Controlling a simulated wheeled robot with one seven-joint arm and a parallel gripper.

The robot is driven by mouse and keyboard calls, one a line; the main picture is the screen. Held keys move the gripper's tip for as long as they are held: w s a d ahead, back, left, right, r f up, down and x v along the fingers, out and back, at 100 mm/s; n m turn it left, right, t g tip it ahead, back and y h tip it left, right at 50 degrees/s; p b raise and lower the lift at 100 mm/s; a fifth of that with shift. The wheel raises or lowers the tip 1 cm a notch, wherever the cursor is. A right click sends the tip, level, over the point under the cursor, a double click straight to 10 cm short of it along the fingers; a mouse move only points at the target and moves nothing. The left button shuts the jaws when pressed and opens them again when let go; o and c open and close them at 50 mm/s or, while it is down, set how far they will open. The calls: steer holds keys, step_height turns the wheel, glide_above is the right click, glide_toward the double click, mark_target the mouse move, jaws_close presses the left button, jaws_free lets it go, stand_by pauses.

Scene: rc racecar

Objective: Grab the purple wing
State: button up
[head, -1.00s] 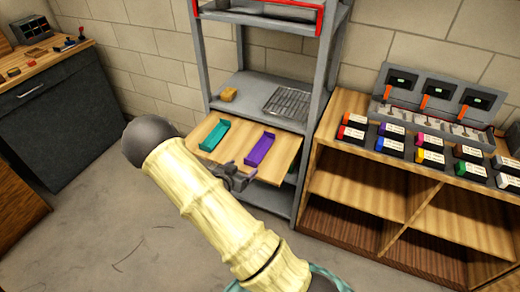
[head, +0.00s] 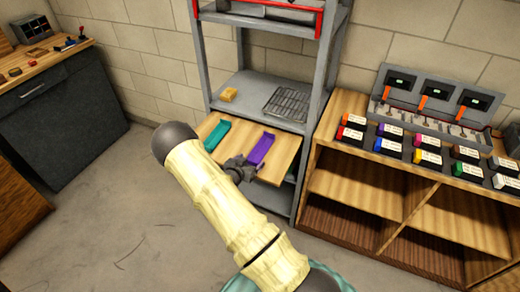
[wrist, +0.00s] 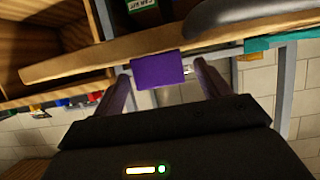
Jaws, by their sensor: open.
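The purple wing (head: 262,147) lies on the pull-out wooden shelf board (head: 283,160) of the grey rack. My gripper (head: 238,170) is at the front edge of that board, at the near end of the wing. In the wrist view the end of the purple wing (wrist: 158,70) shows between the two fingertips of my open gripper (wrist: 160,76), with space on both sides. I cannot tell how deep the wing sits between the fingers. The far part of the wing is hidden in the wrist view.
A teal wing (head: 217,135) lies left of the purple one on the same board. A yellow block (head: 229,94) and a wire grid (head: 287,102) are on the shelf above. A wooden cabinet (head: 350,195) stands to the right.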

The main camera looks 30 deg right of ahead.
mark_target(260, 149)
steer(key=shift+x, duration=1.2)
steer(key=c, duration=1)
